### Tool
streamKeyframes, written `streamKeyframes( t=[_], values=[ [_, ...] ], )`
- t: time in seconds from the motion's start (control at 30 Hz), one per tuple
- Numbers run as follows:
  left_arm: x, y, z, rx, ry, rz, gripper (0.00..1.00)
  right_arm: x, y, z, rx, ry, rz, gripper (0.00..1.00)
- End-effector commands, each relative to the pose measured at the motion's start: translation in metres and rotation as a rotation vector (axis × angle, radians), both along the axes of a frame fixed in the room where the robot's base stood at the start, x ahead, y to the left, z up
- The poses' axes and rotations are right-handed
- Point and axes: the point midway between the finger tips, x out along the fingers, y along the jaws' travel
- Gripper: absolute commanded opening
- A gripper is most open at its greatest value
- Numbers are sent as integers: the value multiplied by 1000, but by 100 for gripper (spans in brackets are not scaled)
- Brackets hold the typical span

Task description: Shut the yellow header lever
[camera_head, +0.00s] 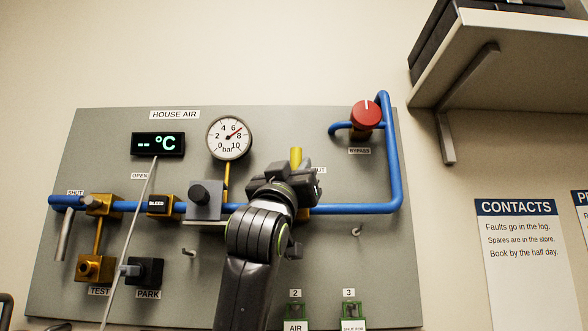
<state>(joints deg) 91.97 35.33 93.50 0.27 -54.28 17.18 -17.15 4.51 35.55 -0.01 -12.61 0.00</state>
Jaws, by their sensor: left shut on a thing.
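The yellow header lever (296,156) shows as a short upright yellow end above my left gripper, on the blue pipe (350,208) of the grey HOUSE AIR panel. My left gripper (294,176) is shut on the lever. The gripper and wrist hide the lever's lower part and most of its valve body. A label right of the lever is partly covered, with "UT" readable. My right gripper is not in view.
A red BYPASS knob (366,114) sits upper right, a pressure gauge (229,138) upper left of the gripper. A grey block with a black knob (203,199) is close on the left. Green-framed tags (352,312) are below. A shelf (500,55) juts out upper right.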

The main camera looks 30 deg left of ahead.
Motion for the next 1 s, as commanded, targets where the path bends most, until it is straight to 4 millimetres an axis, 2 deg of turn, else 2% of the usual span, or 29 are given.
streamKeyframes(
  t=[0.37, 0.4, 0.53, 0.83, 1.0],
  values=[
    [1, 0, 0, 4, 5, 2, 0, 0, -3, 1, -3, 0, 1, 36],
    [1, 0, 0, 4, 5, 2, 24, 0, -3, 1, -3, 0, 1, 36],
    [1, 0, 0, 4, 4, 1, 40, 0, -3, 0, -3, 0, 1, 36],
    [0, 0, -1, 3, 3, 1, 40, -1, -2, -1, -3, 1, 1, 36],
    [-10, -1, -14, 4, 1, 1, 40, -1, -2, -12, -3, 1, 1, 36]
  ],
)
